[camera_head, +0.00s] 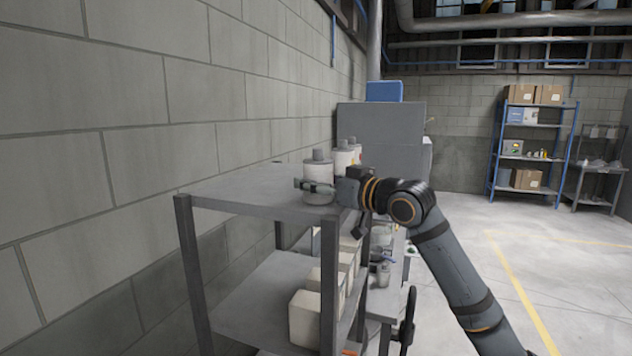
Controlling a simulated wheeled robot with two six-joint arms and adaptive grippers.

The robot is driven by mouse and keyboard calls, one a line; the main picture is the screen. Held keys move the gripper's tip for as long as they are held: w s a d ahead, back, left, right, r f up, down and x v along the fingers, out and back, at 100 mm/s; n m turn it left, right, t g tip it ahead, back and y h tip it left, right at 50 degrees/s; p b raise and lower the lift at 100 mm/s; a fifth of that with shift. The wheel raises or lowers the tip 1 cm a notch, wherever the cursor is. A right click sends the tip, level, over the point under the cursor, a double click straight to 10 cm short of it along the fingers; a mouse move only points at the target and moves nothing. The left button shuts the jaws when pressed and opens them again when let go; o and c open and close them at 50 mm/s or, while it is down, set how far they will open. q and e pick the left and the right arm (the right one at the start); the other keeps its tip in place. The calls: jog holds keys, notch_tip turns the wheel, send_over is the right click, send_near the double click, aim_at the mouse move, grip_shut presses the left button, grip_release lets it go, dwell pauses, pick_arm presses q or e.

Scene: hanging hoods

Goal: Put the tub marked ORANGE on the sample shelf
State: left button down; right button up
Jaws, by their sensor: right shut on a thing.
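My right gripper (325,187) reaches in from the right and is shut on a pale tub with a grey cap (318,166). The tub is upright at the front right corner of the top board of a grey metal rack (250,200). Its base is at or close to the board; I cannot tell if it bears on it. No marking on it can be read from here. More white tubs with grey caps (342,158) stand just behind it, and one shows a small orange patch. My left gripper is not in view.
Several cream boxes (305,318) stand on the rack's lower board. The left part of the top board is bare. A block wall (130,100) runs along the left. A blue-framed shelf (530,127) with boxes stands far right, across open floor.

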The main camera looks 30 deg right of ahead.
jog(key=o, duration=0.9)
jog(key=shift+a+f, duration=0.1)
jog(key=shift+s, duration=0.15)
jog(key=b+v, duration=1.1)
jog(key=b, duration=0.1)
jog(key=shift+s+d, duration=0.25)
jog(key=shift+s, duration=0.1)
